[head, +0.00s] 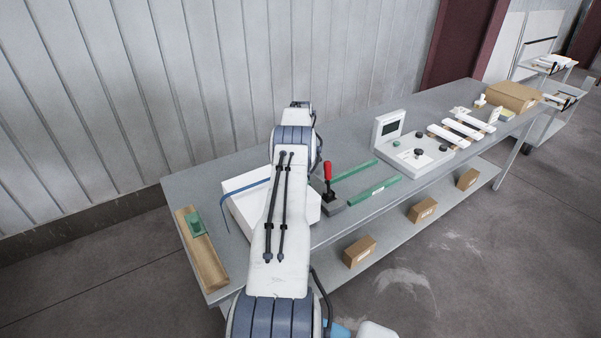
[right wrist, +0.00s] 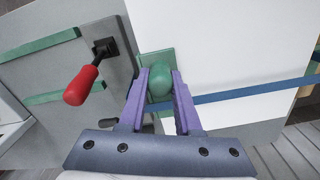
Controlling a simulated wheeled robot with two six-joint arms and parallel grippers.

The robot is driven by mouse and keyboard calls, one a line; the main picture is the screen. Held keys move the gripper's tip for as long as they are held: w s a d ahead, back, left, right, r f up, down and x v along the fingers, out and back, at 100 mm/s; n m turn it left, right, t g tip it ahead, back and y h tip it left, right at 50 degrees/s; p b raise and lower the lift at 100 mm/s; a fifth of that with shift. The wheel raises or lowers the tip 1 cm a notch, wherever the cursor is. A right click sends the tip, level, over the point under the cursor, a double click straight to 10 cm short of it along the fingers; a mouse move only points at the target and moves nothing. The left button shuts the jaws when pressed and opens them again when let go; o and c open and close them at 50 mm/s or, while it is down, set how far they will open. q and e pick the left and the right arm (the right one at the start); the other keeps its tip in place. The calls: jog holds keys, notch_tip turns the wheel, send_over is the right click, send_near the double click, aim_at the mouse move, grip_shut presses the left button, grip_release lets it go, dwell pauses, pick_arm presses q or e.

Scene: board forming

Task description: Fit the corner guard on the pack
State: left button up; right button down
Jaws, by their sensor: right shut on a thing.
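The white pack (head: 243,208) lies on the bench, partly covered by my arm. It also shows in the right wrist view (right wrist: 225,45). A blue strap (head: 247,185) crosses it, and its loose end bends down on the left. My right gripper (right wrist: 161,85) is shut on the knob of a green corner guard (right wrist: 146,62). The guard is at the pack's edge, where the strap (right wrist: 225,98) meets the gripper. I cannot tell whether it is seated or touches the strap. In the head view my arm hides the held guard. My left gripper is not in view.
A red-handled clamp (head: 328,177) stands just right of the pack. Green strips (head: 374,189) lie beyond it. A control box (head: 415,157) and white parts stand further right.

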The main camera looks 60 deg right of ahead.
jog(key=shift+f+b, duration=0.3)
jog(key=shift+c, duration=1)
grip_release()
jog(key=shift+r, duration=0.1)
jog(key=shift+r, duration=0.3)
notch_tip(320, 180, up, 4)
jog(key=shift+r+b, duration=0.25)
jog(key=shift+b, duration=1)
notch_tip(320, 180, up, 5)
jog(key=shift+r+p, duration=0.1)
jog(key=shift+p, duration=0.45)
